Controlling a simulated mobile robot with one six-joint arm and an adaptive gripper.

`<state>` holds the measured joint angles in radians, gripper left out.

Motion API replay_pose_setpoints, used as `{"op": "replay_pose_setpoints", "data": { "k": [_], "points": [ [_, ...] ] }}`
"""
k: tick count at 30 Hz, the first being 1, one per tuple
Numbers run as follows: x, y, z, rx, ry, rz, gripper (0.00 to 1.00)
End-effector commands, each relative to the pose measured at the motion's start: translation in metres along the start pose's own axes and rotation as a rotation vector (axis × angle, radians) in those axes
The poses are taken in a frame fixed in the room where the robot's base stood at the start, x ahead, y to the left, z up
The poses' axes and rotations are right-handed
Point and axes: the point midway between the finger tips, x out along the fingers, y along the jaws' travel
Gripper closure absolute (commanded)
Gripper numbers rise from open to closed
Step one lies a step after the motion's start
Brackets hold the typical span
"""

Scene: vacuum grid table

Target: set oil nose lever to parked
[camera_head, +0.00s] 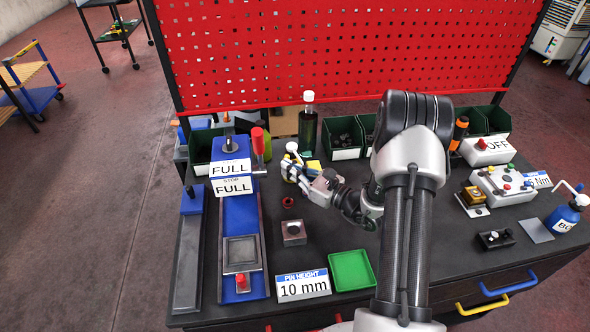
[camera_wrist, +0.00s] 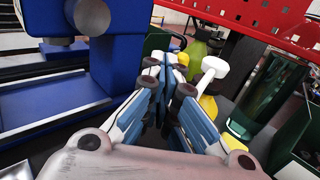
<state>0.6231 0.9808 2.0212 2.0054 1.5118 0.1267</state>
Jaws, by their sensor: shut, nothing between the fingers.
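My gripper (camera_head: 291,166) is shut and empty, at the middle-left of the table. In the wrist view its fingertips (camera_wrist: 166,78) are together. A white-ended lever (camera_wrist: 213,68) stands just beyond them, to the right, above a yellow part (camera_wrist: 207,104) largely hidden by the fingers. The white end (camera_head: 292,147) also shows in the head view, beside the gripper. I cannot tell if the fingers touch it. No label on it is readable, so I cannot tell whether it is the oil nose lever or how it is set.
A blue fixture (camera_head: 231,255) with FULL signs and a red-handled lever (camera_head: 258,142) stands left. A dark green bottle (camera_head: 308,125) stands behind the gripper, before the red pegboard (camera_head: 350,50). A blue bottle with white spout (camera_head: 565,216) is far right. A green tray (camera_head: 351,271) lies in front.

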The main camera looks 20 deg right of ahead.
Motion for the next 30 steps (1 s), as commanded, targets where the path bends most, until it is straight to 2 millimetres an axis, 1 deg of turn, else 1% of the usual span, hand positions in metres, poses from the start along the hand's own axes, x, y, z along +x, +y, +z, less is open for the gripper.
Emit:
{"op": "replay_pose_setpoints", "data": {
  "k": [9,30],
  "points": [
    [0.0067,0.0041,0.0,0.0,0.0,-0.001,1.0],
    [0.0077,0.0047,0.0,0.0,0.0,0.0,1.0]
  ]
}}
